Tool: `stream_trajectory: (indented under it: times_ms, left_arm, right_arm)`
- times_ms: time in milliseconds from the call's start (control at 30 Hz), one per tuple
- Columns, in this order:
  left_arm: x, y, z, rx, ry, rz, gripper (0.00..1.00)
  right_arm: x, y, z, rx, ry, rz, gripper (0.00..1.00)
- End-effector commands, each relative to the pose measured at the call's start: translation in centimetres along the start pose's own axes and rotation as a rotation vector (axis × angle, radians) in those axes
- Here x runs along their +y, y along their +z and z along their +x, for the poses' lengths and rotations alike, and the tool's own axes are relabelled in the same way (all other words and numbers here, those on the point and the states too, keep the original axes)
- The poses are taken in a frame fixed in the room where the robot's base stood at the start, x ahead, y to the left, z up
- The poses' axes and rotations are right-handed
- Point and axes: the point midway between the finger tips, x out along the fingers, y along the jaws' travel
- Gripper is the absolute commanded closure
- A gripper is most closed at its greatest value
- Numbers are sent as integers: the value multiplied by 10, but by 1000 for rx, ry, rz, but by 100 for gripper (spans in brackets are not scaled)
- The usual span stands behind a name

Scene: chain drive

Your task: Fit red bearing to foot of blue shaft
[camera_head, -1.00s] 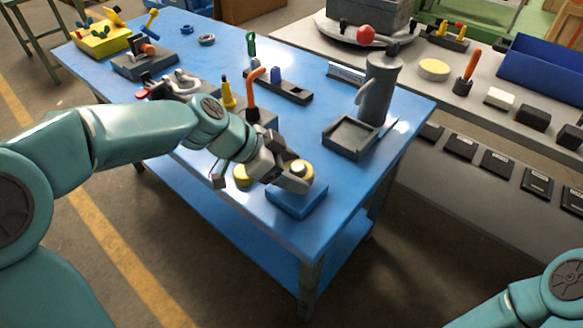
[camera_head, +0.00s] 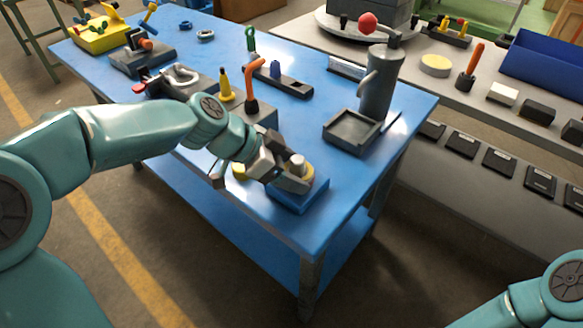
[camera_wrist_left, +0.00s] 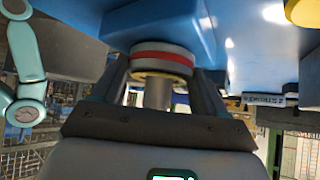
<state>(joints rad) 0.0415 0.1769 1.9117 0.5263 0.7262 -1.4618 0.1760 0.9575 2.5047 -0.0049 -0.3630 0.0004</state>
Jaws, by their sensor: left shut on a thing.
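My left gripper (camera_head: 288,181) is at a round bearing (camera_head: 306,173) on a blue block (camera_head: 298,197) near the table's front corner. In the left wrist view the bearing (camera_wrist_left: 160,60) is a pale disc with a red band, with a finger on each side. The left gripper is shut on it. A short grey post (camera_wrist_left: 157,92) stands out of its middle, against the blue block (camera_wrist_left: 160,20). A blue peg (camera_head: 275,70) stands in a dark rack; I cannot tell whether it is the blue shaft. My right gripper is out of view.
A grey tray (camera_head: 352,132) and a grey lever press (camera_head: 377,85) with a red knob stand to the right. A grey block with an orange hook (camera_head: 252,85) and a yellow cone (camera_head: 226,85) are behind the arm. Free table lies between.

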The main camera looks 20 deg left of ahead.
Motion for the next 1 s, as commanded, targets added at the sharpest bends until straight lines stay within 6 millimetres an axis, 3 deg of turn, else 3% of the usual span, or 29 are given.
stream_trajectory:
  times_ms: [67, 100, 167, 400, 533, 1000]
  left_arm:
    - [0, 1, 2, 1, -1, 1, 71]
    - [0, 0, 0, 1, -1, 1, 14]
    - [0, 0, 0, 1, -1, 1, 0]
    - [0, 1, 0, 0, 0, 0, 0]
    - [-1, 0, -13, 1, -3, 1, 0]
    - [-1, 0, -130, 1, -6, 0, 0]
  right_arm:
    - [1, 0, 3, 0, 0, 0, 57]
    - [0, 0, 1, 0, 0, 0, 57]
    - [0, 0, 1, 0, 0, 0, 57]
    - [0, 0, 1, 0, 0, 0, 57]
    - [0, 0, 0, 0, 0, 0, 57]
    - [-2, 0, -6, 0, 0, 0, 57]
